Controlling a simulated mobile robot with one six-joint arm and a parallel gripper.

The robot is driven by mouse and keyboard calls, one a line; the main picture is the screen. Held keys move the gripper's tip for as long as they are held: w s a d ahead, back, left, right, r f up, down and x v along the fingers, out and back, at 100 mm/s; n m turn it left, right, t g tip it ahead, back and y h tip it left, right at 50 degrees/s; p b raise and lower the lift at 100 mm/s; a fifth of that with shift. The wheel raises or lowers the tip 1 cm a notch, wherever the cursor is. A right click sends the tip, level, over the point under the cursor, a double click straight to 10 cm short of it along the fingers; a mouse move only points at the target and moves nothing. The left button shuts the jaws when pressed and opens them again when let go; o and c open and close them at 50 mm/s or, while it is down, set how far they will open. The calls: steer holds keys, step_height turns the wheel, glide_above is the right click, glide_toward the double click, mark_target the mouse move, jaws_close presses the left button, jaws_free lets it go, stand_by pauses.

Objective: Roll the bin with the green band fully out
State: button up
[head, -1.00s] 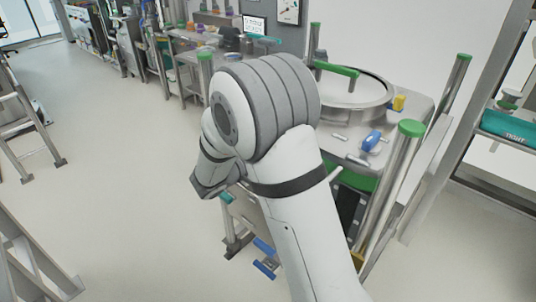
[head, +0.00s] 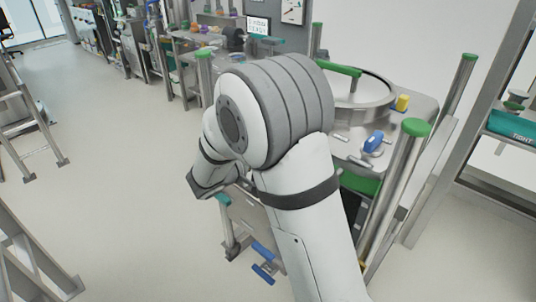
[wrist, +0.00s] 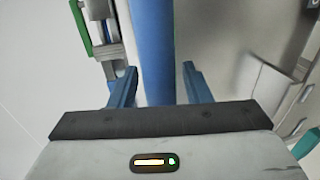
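A steel bin stands on the right of the head view, with a round lid (head: 365,92) on top and a green band (head: 360,182) low on its front, partly hidden by my arm. My gripper is hidden behind my arm in the head view. In the wrist view my gripper (wrist: 158,85) is open, its two blue fingers apart. A blue bar (wrist: 152,45) runs between the fingers, with gaps showing on both sides. I cannot tell how deep it sits between them. A blue pedal-like part (head: 263,262) is near the floor below the bin.
Steel posts with green caps (head: 416,127) stand around the bin. A bench (head: 185,60) with equipment lies at the back. A step frame (head: 30,120) and rails stand at the left. The pale floor (head: 120,180) between is clear. A shelf (head: 510,125) is at far right.

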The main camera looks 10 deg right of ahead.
steer(key=v, duration=0.8)
steer(key=shift+d, duration=0.1)
stand_by(0.3)
steer(key=s+d+r+m+g+y+p, duration=0.35)
steer(key=s+d+g, duration=0.45)
steer(key=s+d, duration=0.4)
steer(key=s+a+r+m+y+p, duration=0.1)
steer(key=s+m+y, duration=0.1)
steer(key=s+y, duration=0.2)
steer(key=s+a+r+m+t+y+p, duration=0.1)
steer(key=s+a+r+y+p, duration=0.1)
steer(key=s+y, duration=0.3)
steer(key=shift+s+a+m, duration=0.3)
steer(key=shift+s+m, duration=0.05)
steer(key=shift+s, duration=0.6)
